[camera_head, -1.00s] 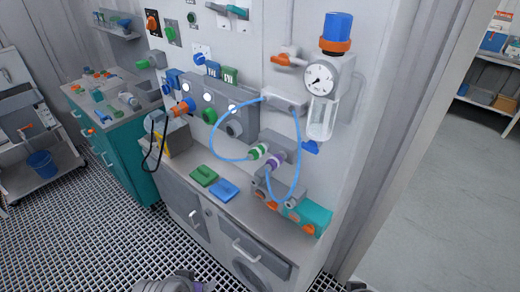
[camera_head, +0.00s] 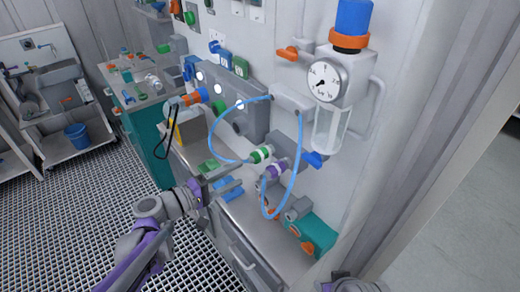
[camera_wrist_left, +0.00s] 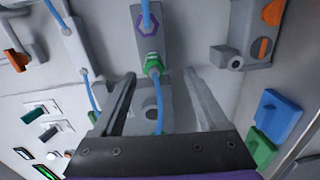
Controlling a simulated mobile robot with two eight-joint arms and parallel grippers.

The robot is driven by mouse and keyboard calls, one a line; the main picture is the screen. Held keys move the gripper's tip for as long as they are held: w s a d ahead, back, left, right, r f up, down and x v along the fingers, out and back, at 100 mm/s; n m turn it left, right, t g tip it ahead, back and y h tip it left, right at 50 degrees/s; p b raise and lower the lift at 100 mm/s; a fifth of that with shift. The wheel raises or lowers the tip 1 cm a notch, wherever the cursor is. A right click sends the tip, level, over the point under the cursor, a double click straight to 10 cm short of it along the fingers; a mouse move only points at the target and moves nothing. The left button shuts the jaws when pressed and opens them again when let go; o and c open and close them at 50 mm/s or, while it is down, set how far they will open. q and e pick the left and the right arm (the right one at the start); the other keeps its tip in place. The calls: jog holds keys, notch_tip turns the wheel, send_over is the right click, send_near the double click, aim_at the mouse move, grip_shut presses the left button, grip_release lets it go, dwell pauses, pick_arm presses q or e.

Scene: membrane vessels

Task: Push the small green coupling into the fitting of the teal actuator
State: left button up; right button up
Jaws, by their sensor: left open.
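The small green coupling (camera_head: 262,154), with a pale band, sits at a grey block and has a blue tube on it. In the left wrist view the coupling (camera_wrist_left: 153,65) shows between the tips of my left gripper (camera_wrist_left: 161,75), with the tube running back between the fingers. My left gripper (camera_head: 232,172) is open, just left of the coupling in the head view; contact cannot be made out. The teal actuator (camera_head: 318,233) lies lower right on the counter, with a grey fitting (camera_head: 298,208) by its upper left end. My right gripper is not clearly in view.
A purple-banded coupling (camera_head: 276,171) sits close beside the green one. Blue tube (camera_head: 297,150) loops in front of the panel. A gauge (camera_head: 323,81) and clear bowl (camera_head: 331,130) stand above the actuator. Green and blue plates (camera_head: 228,190) lie on the counter.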

aim_at(249, 162)
pick_arm(q)
jog(key=shift+w+a+r+n+t, duration=0.35)
jog(key=shift+w+a+t, duration=0.1)
jog(key=shift+w+t, duration=0.1)
jog(key=shift+x, duration=4.5)
jog(key=shift+s+r, duration=0.1)
jog(key=shift+c, duration=0.3)
grip_shut()
